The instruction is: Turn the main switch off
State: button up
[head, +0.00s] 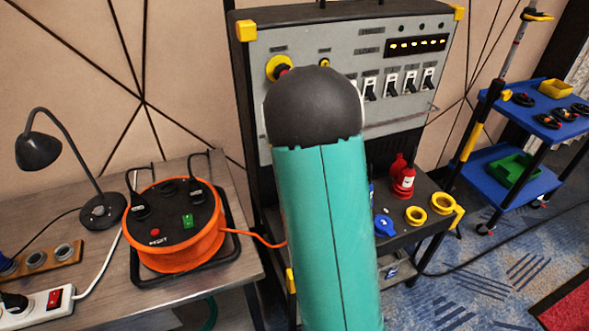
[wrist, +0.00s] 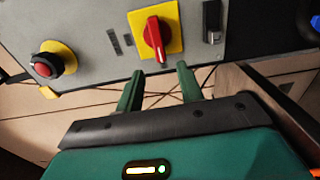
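The main switch appears to be the red rotary handle (wrist: 154,38) on a yellow square plate (wrist: 174,34), in the top middle of the wrist view. The handle lies nearly along the picture's vertical. My gripper (wrist: 158,76) has two dark green fingers, spread apart with nothing between them. The fingertips show just below the plate in the picture, one to each side of the handle's line, and seem apart from it. In the head view my arm hides the gripper and this switch. The grey control panel (head: 260,110) stands behind my arm.
A red push button (wrist: 42,68) on a yellow base is left of the switch in the wrist view. Several black toggle switches (head: 390,84) line the panel. An orange cable reel (head: 172,228) and a lamp (head: 40,150) stand left; a blue trolley (head: 535,115) stands right.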

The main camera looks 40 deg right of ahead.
jog(key=v, duration=0.6)
jog(key=shift+s, duration=0.2)
jog(key=a+r+m+g+y, duration=0.2)
jog(key=a+r+m+g, duration=0.45)
jog(key=a+m, duration=0.3)
jog(key=s+a+r+m+g+y, duration=0.1)
jog(key=s+a+r+m+g, duration=0.1)
jog(key=s+a, duration=0.4)
jog(key=s+a+r+m+g+y, duration=0.1)
jog(key=s+a+r+m+g, duration=0.2)
jog(key=s+a, duration=0.4)
jog(key=s+r+m, duration=0.1)
jog(key=s, duration=0.3)
jog(key=shift+s+y, duration=0.25)
jog(key=shift+y, duration=0.05)
